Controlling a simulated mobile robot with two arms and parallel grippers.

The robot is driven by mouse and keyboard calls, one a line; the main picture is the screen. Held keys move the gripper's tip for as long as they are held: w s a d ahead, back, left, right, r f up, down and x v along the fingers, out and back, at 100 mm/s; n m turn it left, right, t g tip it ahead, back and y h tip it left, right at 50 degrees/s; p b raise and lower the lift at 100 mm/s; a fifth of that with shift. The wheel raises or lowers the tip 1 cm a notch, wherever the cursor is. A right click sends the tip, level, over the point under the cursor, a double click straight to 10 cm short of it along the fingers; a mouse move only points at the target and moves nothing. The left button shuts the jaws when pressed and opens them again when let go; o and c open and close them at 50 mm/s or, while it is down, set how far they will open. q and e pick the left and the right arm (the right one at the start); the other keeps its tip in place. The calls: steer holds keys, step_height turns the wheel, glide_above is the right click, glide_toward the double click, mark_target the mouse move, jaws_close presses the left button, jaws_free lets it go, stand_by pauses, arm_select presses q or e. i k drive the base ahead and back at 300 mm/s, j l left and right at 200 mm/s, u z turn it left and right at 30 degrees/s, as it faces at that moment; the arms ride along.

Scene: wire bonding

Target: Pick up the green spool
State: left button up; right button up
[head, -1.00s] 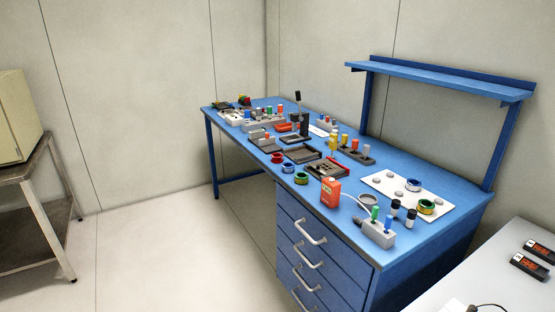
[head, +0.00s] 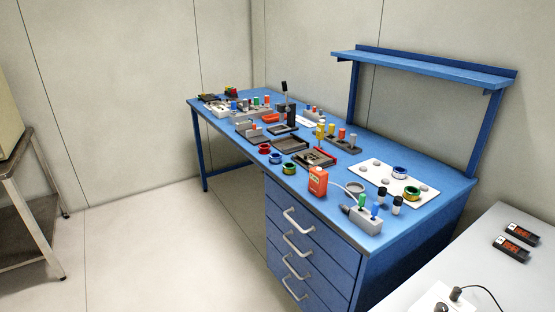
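A green spool (head: 289,168) stands near the front edge of the blue workbench (head: 225,135), beside a blue spool (head: 275,158) and a red spool (head: 264,149). Another green-rimmed spool (head: 412,194), with yellowish and red tones, sits on the white board (head: 370,185) at the right, near a dark blue spool (head: 399,172). Neither of my grippers shows in the head view.
An orange-red bottle (head: 318,182) and a grey block with coloured knobs (head: 365,218) stand near the front edge. Drawers (head: 305,240) are under the bench. A grey table (head: 530,275) is at lower right, a side table (head: 35,200) at left. Floor in front is clear.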

mark_target(289, 169)
steer(key=i+j+z, duration=0.1)
steer(key=z, duration=0.35)
steer(key=i+j+z, duration=0.25)
steer(key=z, duration=0.2)
